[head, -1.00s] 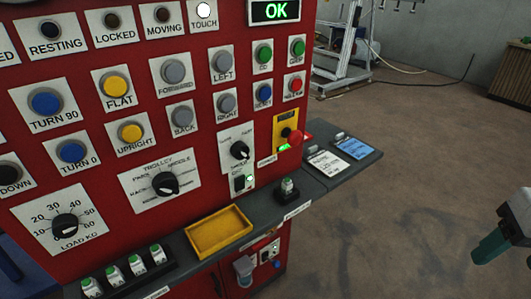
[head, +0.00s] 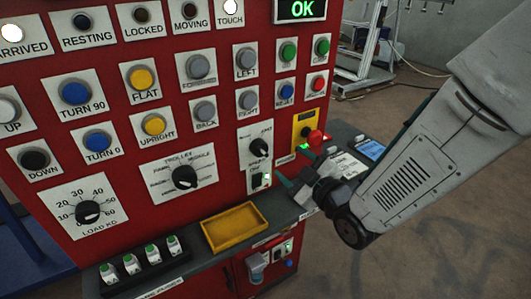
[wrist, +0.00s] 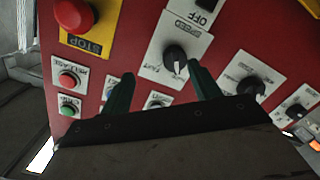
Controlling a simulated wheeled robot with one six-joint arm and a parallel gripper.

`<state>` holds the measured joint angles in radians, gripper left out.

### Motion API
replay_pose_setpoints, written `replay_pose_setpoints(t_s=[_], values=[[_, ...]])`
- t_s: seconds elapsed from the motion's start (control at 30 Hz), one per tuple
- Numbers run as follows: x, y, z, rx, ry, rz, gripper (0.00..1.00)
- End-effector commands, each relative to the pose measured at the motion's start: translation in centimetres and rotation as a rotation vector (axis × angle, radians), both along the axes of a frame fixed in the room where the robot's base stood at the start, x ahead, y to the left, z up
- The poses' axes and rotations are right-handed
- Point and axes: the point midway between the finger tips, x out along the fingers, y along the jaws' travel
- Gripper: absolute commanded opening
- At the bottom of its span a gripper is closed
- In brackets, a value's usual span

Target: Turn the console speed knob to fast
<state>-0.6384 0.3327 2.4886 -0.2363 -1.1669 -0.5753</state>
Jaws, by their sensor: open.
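The speed knob (head: 256,147) is a round black knob on a white plate on the red console, left of the yellow emergency-stop box. In the wrist view the knob (wrist: 175,58) sits under the "SPEED" lettering. Its white mark points down and slightly right there, while the "FAST" label (wrist: 153,73) lies to its lower left. My gripper (head: 291,172) is at the console's right side in the head view. In the wrist view my gripper (wrist: 160,70) is open, its green fingers spread apart, the right fingertip close to the knob. I cannot tell whether it touches.
A red stop button (wrist: 74,15) sits left of the plate in the wrist view. The trolley knob (head: 185,177) is left of the speed plate. A grey ledge with a yellow tray (head: 235,229) juts out below. Several green-topped items (head: 142,259) stand on the ledge.

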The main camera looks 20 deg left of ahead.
Motion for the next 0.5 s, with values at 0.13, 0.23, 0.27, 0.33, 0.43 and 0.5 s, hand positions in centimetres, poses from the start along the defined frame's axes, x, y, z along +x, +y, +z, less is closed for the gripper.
replay_pose_setpoints(t_s=[0.13,0.23,0.27,0.33,0.43,0.5], values=[[-1.5,1.9,-0.5,0.043,-0.062,0.058,0.62],[-1.4,2.6,-0.5,0.055,-0.077,0.067,0.62],[-1.2,2.9,-0.5,0.056,-0.079,0.067,0.62],[-0.6,3.7,-0.4,0.057,-0.08,0.067,0.62],[0.5,5.0,-0.4,0.057,-0.078,0.066,0.62],[1.1,5.9,-0.4,0.057,-0.078,0.066,0.62]])
